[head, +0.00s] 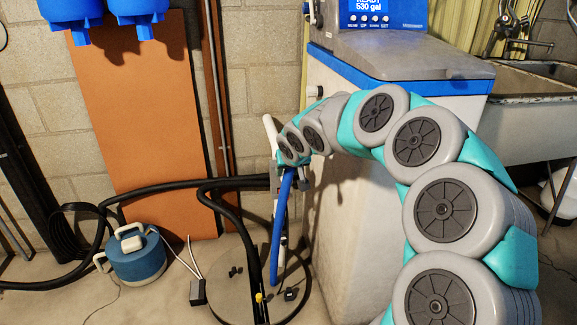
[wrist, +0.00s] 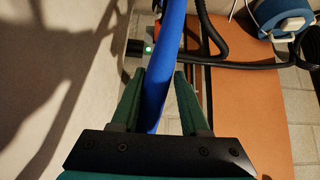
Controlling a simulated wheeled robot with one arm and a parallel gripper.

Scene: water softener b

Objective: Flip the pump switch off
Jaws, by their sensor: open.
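In the wrist view, my gripper (wrist: 161,78) is open, with its two dark green fingers apart. A blue pipe (wrist: 172,35) shows in the gap between the fingers; I cannot tell if it lies between them or beyond them. My fingers are mostly hidden there.
A blue-and-white pump-like unit (head: 138,255) stands on the floor at left, with black hoses (head: 180,187) running right. A small dark box (head: 198,292) with white cables lies nearby. The softener cabinet (head: 345,225) and a sink (head: 535,85) are at right. An orange board (head: 140,130) leans on the wall.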

